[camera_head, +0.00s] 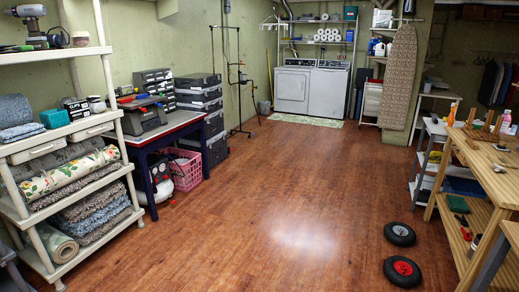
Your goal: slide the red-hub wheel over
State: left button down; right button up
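The red-hub wheel (402,271) lies flat on the wooden floor at the lower right. It has a black tyre and a red centre. A second wheel (400,233), with a black tyre and a grey hub, lies flat just beyond it; a small strip of floor shows between the two. Neither of my grippers is in view.
A wooden workbench (485,165) stands right of the wheels, its lower shelf holding tools. A white shelf rack (125,170) with rolled rugs stands at the left, a blue-legged table (175,131) beyond it. The middle floor (270,200) is clear back to the washer and dryer (328,94).

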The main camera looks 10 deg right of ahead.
aim_at(401, 271)
jog(key=i+z, duration=0.2)
jog(key=i, duration=0.3)
jog(key=i+z, duration=0.2)
jog(key=i, duration=0.3)
jog(key=i+j+z, duration=0.2)
jog(key=i, duration=0.3)
jog(key=i+j+z, duration=0.2)
jog(key=i, duration=0.3)
jog(key=i+j+z, duration=0.2)
jog(key=i, duration=0.25)
